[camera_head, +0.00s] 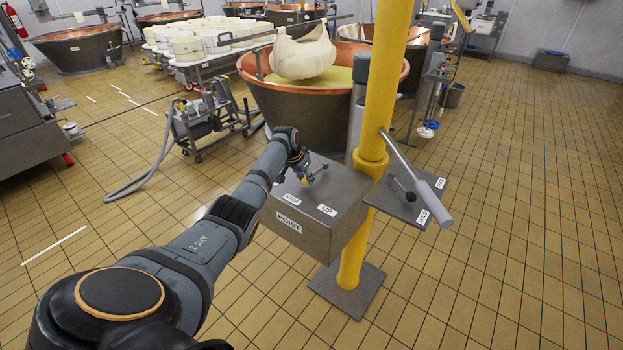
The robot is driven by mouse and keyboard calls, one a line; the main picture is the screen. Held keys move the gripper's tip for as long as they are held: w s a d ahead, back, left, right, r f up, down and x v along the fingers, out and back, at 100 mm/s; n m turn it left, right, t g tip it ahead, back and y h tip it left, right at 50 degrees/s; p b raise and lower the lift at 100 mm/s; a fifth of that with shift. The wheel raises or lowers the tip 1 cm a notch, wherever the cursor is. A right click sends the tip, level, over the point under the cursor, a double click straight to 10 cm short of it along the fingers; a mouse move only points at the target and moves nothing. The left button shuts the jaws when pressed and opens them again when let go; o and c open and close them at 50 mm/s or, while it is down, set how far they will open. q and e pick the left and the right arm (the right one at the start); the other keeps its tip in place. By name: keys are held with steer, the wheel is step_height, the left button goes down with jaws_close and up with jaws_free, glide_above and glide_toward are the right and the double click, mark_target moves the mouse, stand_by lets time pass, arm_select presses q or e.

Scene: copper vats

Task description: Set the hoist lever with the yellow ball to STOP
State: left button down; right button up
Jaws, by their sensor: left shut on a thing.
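The hoist box (320,233) is a grey metal box on the yellow post (374,140), with a HOIST label on its front. Its top carries a STOP label (292,200) and an UP label (327,210). My left gripper (304,179) reaches over the left part of the box top and is shut on the hoist lever (319,171). A small bit of yellow shows between the fingertips. The fingers hide most of the lever, so I cannot tell its exact setting. My right gripper is out of view.
A plate with a black-knobbed lever (410,196), a HOLD label and a long grey handle (432,201) sits right of the post. Behind stands a copper vat (313,110) with a hanging white cloth bag (303,55). A wheeled pump (205,122) stands left. Floor at right is clear.

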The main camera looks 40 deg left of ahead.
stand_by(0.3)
arm_select(q)
steer(key=c, duration=1)
jaws_free()
steer(key=shift+r, duration=0.1)
steer(key=shift+s+r, duration=0.1)
steer(key=shift+r, duration=0.2)
steer(key=v, duration=1.1)
steer(key=shift+s+d, duration=0.1)
